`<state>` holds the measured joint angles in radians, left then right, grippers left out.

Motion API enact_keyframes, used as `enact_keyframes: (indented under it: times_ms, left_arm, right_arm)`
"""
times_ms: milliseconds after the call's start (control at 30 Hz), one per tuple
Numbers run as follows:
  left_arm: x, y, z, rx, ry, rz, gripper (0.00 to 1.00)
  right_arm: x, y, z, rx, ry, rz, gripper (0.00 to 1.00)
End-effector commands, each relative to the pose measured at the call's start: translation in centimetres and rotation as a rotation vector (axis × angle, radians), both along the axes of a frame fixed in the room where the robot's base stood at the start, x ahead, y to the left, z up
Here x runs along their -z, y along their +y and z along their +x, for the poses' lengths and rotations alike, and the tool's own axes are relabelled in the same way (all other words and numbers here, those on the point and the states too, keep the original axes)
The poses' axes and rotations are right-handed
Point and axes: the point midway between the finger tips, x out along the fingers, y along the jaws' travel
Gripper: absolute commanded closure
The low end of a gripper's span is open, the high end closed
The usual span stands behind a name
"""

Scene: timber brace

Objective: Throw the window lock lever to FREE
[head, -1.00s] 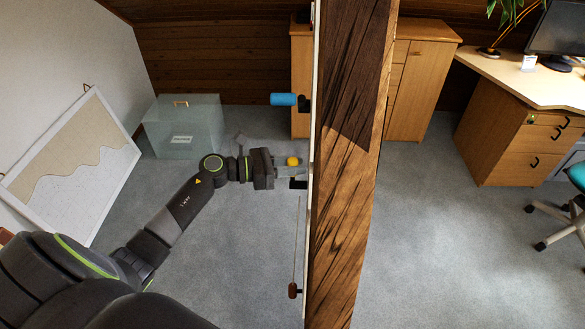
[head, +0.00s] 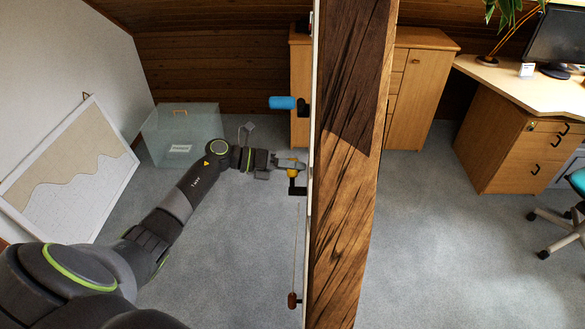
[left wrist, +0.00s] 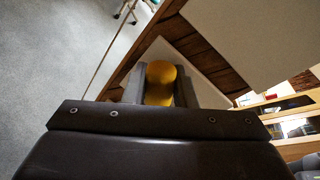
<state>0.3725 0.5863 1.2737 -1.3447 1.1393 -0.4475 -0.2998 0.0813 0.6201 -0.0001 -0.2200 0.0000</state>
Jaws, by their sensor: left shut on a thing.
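The lock lever shows as a yellow knob (left wrist: 161,82) between the two fingers in the left wrist view. In the head view my left gripper (head: 288,166) is shut on this knob, close to the left face of the timber post. Only a small bit of yellow shows there, just above a black bracket (head: 297,189); the fingers hide the rest. No FREE marking can be read. My right gripper is not in view.
The timber post (head: 340,190) stands upright beside my left gripper. A blue handle (head: 283,102) juts out above it, and a cord with a brown wooden toggle (head: 292,300) hangs below. A glass-like box (head: 180,133) and a leaning framed board (head: 70,170) stand at left.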

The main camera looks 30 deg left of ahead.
Motion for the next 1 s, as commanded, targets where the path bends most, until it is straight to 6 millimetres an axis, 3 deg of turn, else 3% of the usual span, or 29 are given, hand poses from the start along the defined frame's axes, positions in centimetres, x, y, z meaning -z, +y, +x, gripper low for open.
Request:
enact_keyframes:
  times_ms: [633,667,700,1000]
  left_arm:
    - [0.21,0.12,0.21,-0.002,0.046,-0.024,1.0]
    - [0.22,0.13,0.22,-0.002,0.046,-0.024,0.73]
    - [0.21,0.12,0.21,-0.002,0.046,-0.024,0.68]
    - [0.24,0.22,0.14,-0.001,0.044,-0.022,0.68]
  right_arm:
    - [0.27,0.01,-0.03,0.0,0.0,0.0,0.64]
    - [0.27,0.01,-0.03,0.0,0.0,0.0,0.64]
    - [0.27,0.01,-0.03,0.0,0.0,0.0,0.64]
    - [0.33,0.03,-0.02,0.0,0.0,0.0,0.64]
